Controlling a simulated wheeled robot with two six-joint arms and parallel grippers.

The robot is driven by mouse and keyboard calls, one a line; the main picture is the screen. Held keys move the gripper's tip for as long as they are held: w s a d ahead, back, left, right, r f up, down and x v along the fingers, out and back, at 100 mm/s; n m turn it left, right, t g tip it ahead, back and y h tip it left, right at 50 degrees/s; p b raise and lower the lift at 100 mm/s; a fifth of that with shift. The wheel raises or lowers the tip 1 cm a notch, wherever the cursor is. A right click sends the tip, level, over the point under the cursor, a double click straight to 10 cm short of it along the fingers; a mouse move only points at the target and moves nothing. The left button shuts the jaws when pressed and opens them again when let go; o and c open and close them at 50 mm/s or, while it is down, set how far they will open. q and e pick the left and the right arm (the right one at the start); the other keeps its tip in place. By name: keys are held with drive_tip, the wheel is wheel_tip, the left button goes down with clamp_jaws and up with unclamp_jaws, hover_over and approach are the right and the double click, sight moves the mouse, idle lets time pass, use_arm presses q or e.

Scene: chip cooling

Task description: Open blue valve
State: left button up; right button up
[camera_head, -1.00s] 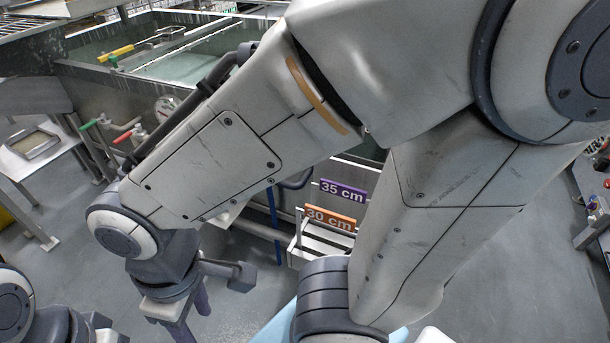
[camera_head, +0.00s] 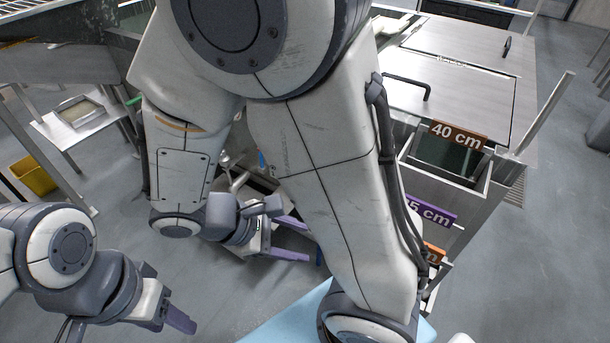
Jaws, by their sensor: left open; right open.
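A small blue part (camera_head: 261,160), which looks like the blue valve's handle, shows by metal pipework just left of my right arm's large link. Most of the valve is hidden behind my arm. My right gripper (camera_head: 297,240) is open and empty, with its purple fingers pointing right. In the picture it is below and right of the blue part, apart from it. My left gripper (camera_head: 180,320) is open and empty at the lower left, far from the blue part.
A green handle (camera_head: 133,101) shows left of my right arm. Steel tank covers (camera_head: 455,85) and a "40 cm" sign (camera_head: 458,135) are at right. A yellow bin (camera_head: 34,176) and a side table (camera_head: 82,122) stand at left.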

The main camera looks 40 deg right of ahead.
drive_tip(key=w+d+f+n+t+h+b, duration=0.6)
drive_tip(key=w+d+f+n+t+h, duration=0.25)
drive_tip(key=w+d+f+n, duration=0.4)
drive_tip(key=shift+t, duration=0.25)
drive_tip(key=w+d, duration=0.1)
drive_tip(key=d, duration=0.1)
drive_tip(key=w+d, duration=0.2)
drive_tip(key=w+d+p, duration=0.1)
drive_tip(key=w+d, duration=0.1)
drive_tip(key=d, duration=0.1)
drive_tip(key=shift+f, duration=0.3)
clamp_jaws()
idle(0.5)
